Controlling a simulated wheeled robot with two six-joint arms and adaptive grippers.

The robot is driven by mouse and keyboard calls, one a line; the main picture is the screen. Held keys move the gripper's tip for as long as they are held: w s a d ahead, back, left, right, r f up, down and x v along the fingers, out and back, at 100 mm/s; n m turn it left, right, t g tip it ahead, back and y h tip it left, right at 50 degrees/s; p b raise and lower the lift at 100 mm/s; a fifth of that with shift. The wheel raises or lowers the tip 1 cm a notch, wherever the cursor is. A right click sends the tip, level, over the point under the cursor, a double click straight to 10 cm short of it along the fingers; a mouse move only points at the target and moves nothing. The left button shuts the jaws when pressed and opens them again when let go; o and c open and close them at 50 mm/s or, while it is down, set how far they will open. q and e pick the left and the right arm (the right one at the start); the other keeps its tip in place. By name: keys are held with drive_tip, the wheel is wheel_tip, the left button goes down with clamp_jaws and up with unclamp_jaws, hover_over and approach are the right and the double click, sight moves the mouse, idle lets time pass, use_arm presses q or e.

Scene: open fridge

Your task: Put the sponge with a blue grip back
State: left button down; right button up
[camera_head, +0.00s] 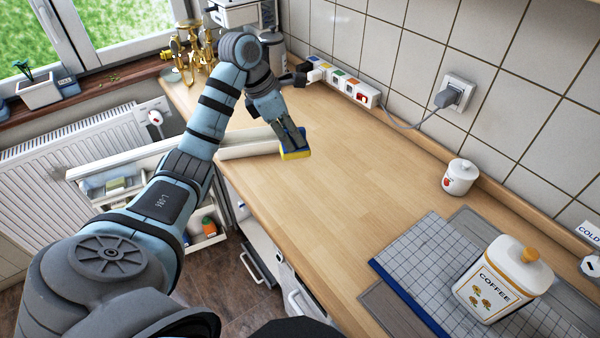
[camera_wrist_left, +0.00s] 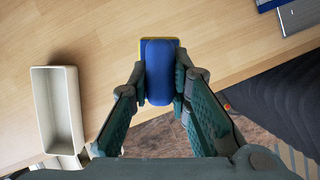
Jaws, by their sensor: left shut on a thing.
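The sponge with a blue grip (camera_head: 296,154) has a yellow sponge body, seen at the far end of my left arm. My left gripper (camera_head: 292,139) is shut on it. In the left wrist view, the blue grip (camera_wrist_left: 159,66) sits between both fingers of the left gripper (camera_wrist_left: 160,84), with a thin yellow edge showing behind it. The sponge is over the wooden counter near its front edge; I cannot tell whether it touches the surface. A long, empty beige tray (camera_head: 249,144) lies just left of the sponge; it also shows in the left wrist view (camera_wrist_left: 43,112). My right gripper is out of view.
The wooden counter (camera_head: 350,150) is clear right of the sponge. A white jar (camera_head: 460,177), a grey gridded mat (camera_head: 430,250) and a coffee canister (camera_head: 503,280) stand nearer.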

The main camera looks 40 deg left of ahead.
use_arm(q)
drive_tip(key=f+b, duration=0.1)
drive_tip(key=f, duration=0.4)
drive_tip(key=f+b, duration=0.2)
drive_tip(key=f, duration=0.3)
drive_tip(key=s+f+b, duration=0.1)
drive_tip(key=f, duration=0.5)
drive_tip(key=shift+s+a+b, duration=0.1)
drive_tip(key=shift+b, duration=0.3)
drive_tip(key=shift+s+f, duration=0.1)
drive_tip(key=shift+f, duration=0.2)
drive_tip(key=shift+s+r, duration=0.1)
drive_tip(key=shift+s, duration=0.1)
drive_tip(key=shift+f, duration=0.25)
drive_tip(key=c, duration=1.5)
unclamp_jaws()
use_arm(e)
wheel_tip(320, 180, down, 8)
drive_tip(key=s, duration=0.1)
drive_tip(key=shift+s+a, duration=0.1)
